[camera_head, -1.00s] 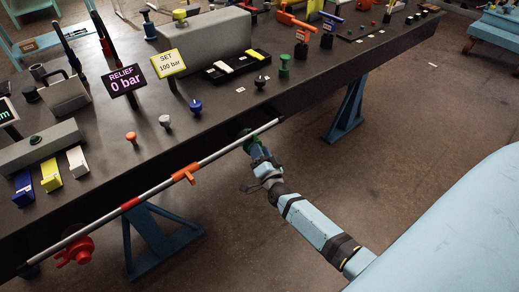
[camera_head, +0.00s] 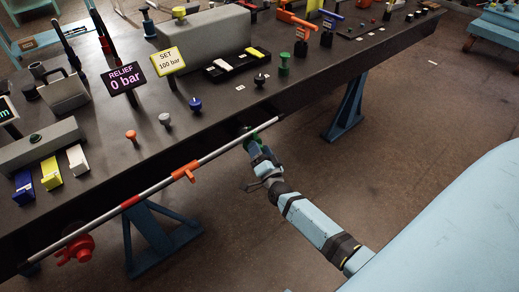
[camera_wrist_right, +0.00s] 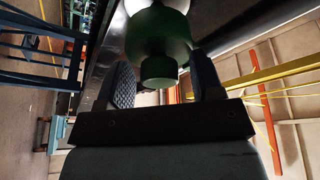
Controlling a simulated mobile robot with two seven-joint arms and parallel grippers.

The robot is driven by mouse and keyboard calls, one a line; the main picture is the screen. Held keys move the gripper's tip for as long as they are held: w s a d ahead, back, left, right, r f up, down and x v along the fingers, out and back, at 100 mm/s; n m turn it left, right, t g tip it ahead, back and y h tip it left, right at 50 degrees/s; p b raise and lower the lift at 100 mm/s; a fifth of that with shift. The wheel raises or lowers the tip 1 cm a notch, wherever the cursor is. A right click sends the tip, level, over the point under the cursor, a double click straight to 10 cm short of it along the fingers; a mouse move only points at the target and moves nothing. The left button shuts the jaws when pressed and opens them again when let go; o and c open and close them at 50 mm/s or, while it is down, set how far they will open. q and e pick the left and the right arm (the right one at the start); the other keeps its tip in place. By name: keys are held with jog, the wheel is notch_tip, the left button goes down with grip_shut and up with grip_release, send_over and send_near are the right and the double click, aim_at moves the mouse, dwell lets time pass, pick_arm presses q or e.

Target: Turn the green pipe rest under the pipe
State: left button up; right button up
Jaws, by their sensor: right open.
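The thin silver pipe (camera_head: 222,151) runs slantwise along the front edge of the bench. The green pipe rest (camera_head: 247,134) is near the pipe's right end, below it, and partly hidden by the pipe and my gripper. In the right wrist view the green rest (camera_wrist_right: 158,35) is large, with a round body and a smaller round end towards me. My right gripper (camera_wrist_right: 160,85) is open, with one finger on each side of the small end. Whether the fingers touch it, I cannot tell. My left gripper is not in view.
An orange rest (camera_head: 185,172) and a red rest (camera_head: 76,248) sit along the pipe further left. The dark bench top (camera_head: 215,125) carries signs, knobs and levers. Blue bench legs (camera_head: 150,238) stand below. The floor around my right forearm is clear.

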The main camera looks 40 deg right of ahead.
jog(key=v, duration=1.3)
jog(key=shift+s, duration=0.25)
